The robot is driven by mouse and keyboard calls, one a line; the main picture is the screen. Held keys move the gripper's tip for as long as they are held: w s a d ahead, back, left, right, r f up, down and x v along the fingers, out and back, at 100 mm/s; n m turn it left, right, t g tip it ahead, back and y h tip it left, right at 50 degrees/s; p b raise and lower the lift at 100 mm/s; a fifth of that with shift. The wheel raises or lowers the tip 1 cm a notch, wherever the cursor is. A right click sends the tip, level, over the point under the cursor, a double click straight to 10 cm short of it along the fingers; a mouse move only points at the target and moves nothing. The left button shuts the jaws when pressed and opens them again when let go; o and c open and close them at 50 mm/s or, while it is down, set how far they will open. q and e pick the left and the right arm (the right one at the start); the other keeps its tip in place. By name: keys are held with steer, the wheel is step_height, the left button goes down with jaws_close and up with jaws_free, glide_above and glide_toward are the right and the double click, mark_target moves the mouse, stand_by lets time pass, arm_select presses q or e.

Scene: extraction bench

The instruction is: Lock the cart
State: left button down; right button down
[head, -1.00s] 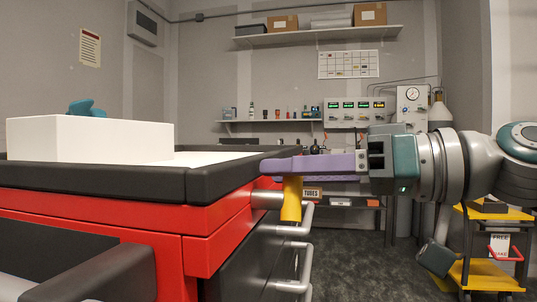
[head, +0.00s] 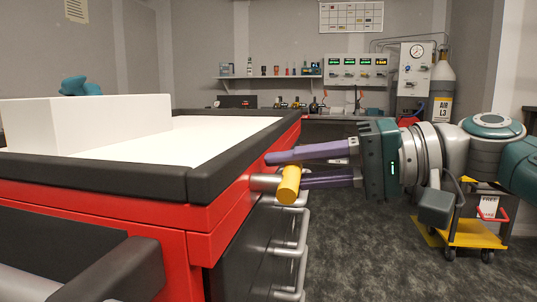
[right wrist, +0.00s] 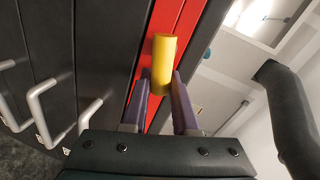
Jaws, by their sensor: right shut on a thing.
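The red cart (head: 150,216) with a black-rimmed top fills the left of the head view. A yellow handle (head: 287,184) on a short grey shaft (head: 264,182) sticks out from its side, near the top corner; the handle leans slightly. My right gripper (head: 282,170) has purple fingers on either side of this handle and is shut on it. In the right wrist view the yellow handle (right wrist: 163,62) stands between the fingertips (right wrist: 160,85), in front of the red cart side (right wrist: 182,22). My left gripper is not in view.
A white box (head: 85,122) sits on the cart top, with a teal object (head: 78,86) behind it. Grey drawer pulls (head: 290,250) jut from the cart side below the handle. A yellow trolley (head: 470,232) stands at right. Dark floor (head: 370,255) between is clear.

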steer(key=shift+f+m+g, duration=0.4)
steer(key=shift+m, duration=0.8)
steer(key=c, duration=0.7)
jaws_free()
steer(key=shift+d, duration=0.1)
steer(key=p+v, duration=0.1)
steer(key=v, duration=0.8)
steer(key=shift+s+d, duration=0.1)
steer(key=shift+d, duration=0.25)
